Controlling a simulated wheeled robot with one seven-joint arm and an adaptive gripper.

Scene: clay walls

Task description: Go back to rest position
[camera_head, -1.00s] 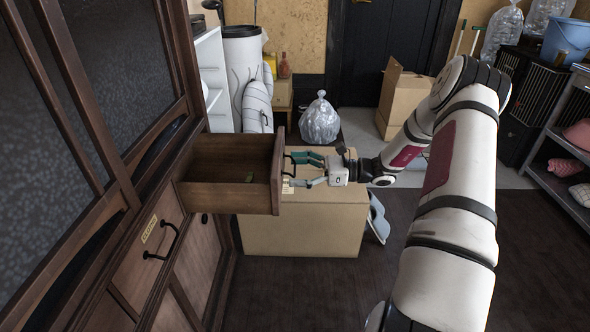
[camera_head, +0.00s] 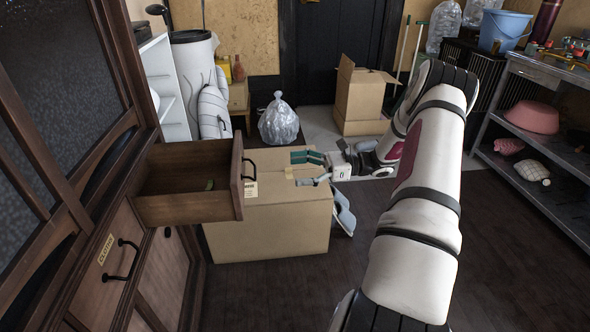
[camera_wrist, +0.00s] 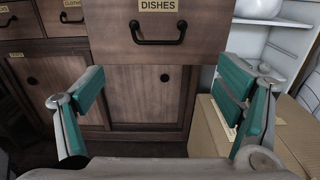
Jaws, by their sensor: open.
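My gripper (camera_head: 307,169) is open and empty in the head view. It is to the right of the pulled-out wooden drawer (camera_head: 190,208), apart from its dark handle (camera_head: 250,169). In the wrist view, the two green-padded fingers of my gripper (camera_wrist: 162,92) are spread wide. Ahead of them is the drawer front (camera_wrist: 205,22) with a DISHES label and the dark handle (camera_wrist: 158,36). Nothing is between the pads. In the head view a small green item (camera_head: 210,184) lies inside the drawer.
A closed cardboard box (camera_head: 270,230) stands just below my gripper. The wooden cabinet (camera_head: 165,275) fills the left. A plastic bag (camera_head: 279,122) and an open carton (camera_head: 360,95) are behind. A metal shelf (camera_head: 545,190) is at right. Dark floor (camera_head: 330,285) is clear in front.

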